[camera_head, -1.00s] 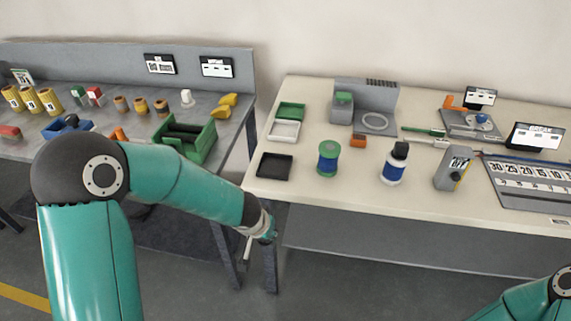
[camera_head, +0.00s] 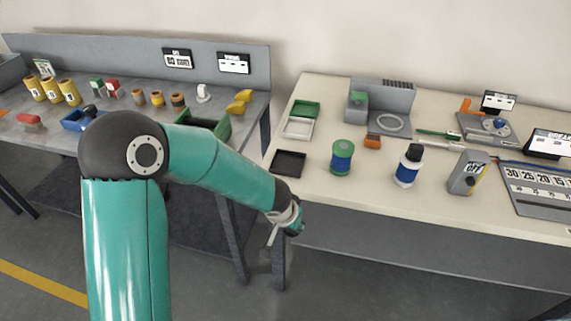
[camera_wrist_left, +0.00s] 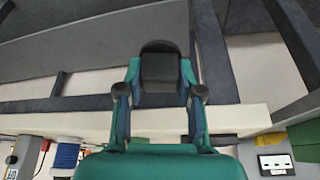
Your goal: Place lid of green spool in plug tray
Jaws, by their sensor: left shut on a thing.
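A spool with green ends and a blue middle (camera_head: 342,157) stands upright on the cream table. A green tray (camera_head: 305,110), a white tray (camera_head: 297,128) and a black tray (camera_head: 288,163) lie to its left; I cannot tell which is the plug tray. My left gripper (camera_head: 290,222) is in front of the table's left front corner. It also shows in the wrist view (camera_wrist_left: 160,68), shut, with a dark rounded shape between its fingers. I cannot make out what it holds. I cannot tell a separate lid. My right gripper is not in view.
A white bottle with a blue band and dark cap (camera_head: 408,167), an orange block (camera_head: 373,142) and a grey OFF box (camera_head: 468,173) stand farther right on the cream table (camera_head: 320,205). A grey bench (camera_head: 140,122) with yellow spools is at left, beyond a narrow gap.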

